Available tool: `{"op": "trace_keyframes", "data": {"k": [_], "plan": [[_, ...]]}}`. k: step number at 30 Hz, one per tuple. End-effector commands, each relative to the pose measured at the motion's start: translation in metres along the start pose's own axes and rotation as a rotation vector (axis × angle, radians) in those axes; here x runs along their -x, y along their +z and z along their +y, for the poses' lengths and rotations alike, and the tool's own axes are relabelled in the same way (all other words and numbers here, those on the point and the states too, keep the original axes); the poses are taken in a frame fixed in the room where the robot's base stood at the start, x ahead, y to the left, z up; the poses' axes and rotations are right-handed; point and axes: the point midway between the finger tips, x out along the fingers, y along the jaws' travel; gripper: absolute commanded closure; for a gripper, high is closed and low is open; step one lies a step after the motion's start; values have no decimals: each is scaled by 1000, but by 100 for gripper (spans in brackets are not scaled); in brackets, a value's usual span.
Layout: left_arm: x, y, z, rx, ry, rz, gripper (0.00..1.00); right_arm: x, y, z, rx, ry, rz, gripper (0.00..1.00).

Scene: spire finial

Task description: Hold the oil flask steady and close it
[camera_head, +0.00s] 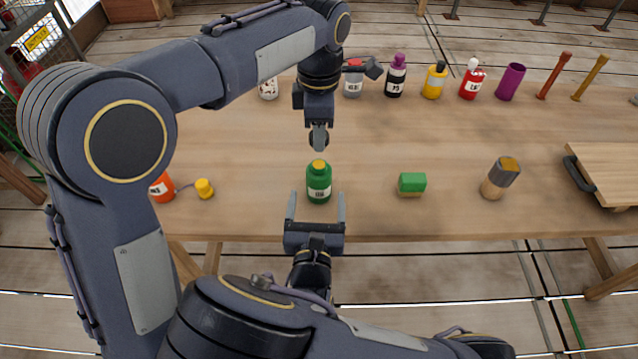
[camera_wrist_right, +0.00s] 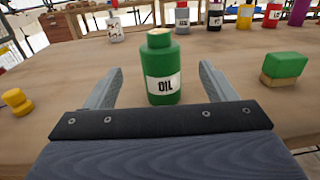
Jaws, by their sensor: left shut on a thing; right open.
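The oil flask (camera_head: 319,186) is a green bottle with a white label. It stands upright near the front edge of the table, and its mouth shows yellowish-tan with no green cap over it. The right wrist view shows the flask (camera_wrist_right: 163,84) with its "OIL" label facing me. My left gripper (camera_head: 318,138) is above and just behind the flask, pointing down, shut on a small dark round piece mostly hidden by its fingers. My right gripper (camera_head: 315,208) is open in front of the flask. Its fingers point toward the flask, one to each side, apart from it.
A green block (camera_head: 412,183) and a grey-and-wood cylinder (camera_head: 500,178) stand to the right. An orange bottle (camera_head: 161,187) and yellow cap (camera_head: 204,188) are at left. Several bottles line the back, including a yellow one (camera_head: 434,80). A board (camera_head: 610,170) lies far right.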

Motion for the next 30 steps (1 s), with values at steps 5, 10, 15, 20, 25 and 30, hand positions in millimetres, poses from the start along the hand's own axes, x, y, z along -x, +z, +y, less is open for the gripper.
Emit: {"op": "trace_keyframes", "data": {"k": [5,10,15,20,25,30], "plan": [[0,0,0,0,0,0,87,-36,0,-1,0,-4,-1,23],[0,0,0,-1,0,0,87,-67,0,-1,0,-4,-1,23],[0,0,0,-1,0,0,87,-88,0,0,0,-2,0,23],[0,0,0,-1,0,0,87,-97,0,-1,1,-2,0,23],[0,0,0,-1,0,0,87,-99,0,0,0,-1,0,23],[0,0,0,-1,0,0,87,-99,0,0,0,-1,0,26]]}}
